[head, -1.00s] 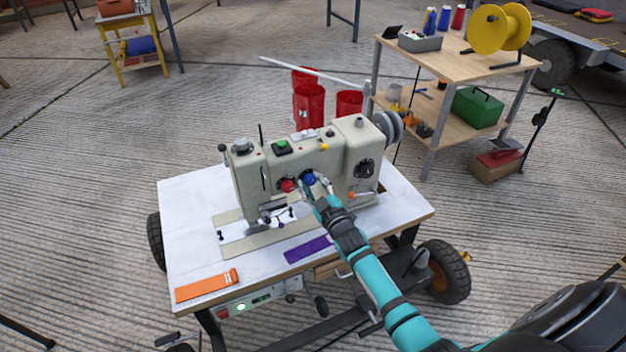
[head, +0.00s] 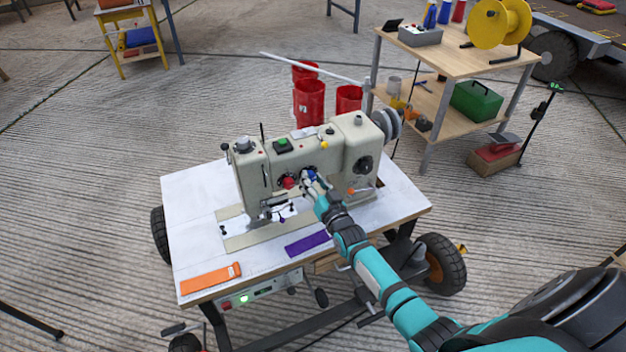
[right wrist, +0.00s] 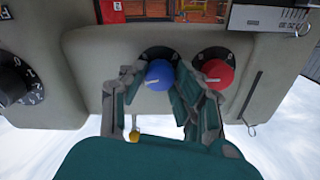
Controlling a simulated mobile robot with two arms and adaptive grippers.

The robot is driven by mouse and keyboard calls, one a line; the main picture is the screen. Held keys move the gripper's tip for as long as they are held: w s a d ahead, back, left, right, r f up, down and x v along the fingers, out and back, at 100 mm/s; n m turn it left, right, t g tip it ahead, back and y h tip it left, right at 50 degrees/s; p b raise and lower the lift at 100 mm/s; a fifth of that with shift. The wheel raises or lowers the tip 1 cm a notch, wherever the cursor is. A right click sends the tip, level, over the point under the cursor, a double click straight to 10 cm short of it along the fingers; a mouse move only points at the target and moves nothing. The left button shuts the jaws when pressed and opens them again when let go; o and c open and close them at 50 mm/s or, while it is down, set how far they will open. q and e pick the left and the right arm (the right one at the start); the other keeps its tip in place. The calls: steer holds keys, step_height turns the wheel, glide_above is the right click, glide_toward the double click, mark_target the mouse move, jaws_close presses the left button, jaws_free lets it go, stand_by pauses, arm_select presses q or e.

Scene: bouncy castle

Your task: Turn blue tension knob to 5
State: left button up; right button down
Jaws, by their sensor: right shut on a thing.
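The blue tension knob (head: 309,174) is on the front face of the beige sewing machine (head: 258,172), just right of a red knob (head: 289,182). In the right wrist view the blue knob (right wrist: 159,75) sits between the fingers of my right gripper (right wrist: 155,92), with a white pointer line on its face; the red knob (right wrist: 213,74) is to its right. My right gripper (head: 314,183) is shut on the blue knob. The numbers around the blue knob are mostly hidden, so I cannot read its setting. My left gripper is not in view.
The machine stands on a wheeled white table (head: 195,208) with an orange strip (head: 210,278) and a purple strip (head: 308,243). A black dial (right wrist: 18,80) is near the machine's other end. Red bins (head: 309,102) and a wooden shelf cart (head: 455,65) stand behind.

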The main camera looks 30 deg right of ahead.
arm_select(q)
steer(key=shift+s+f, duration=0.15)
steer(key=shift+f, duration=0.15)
arm_select(e)
steer(key=shift+f+m, duration=0.15)
steer(key=shift+m, duration=1.05)
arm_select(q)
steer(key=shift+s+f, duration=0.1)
arm_select(e)
steer(key=c, duration=1)
jaws_free()
steer(key=s, duration=1.2)
steer(key=shift+a, duration=0.35)
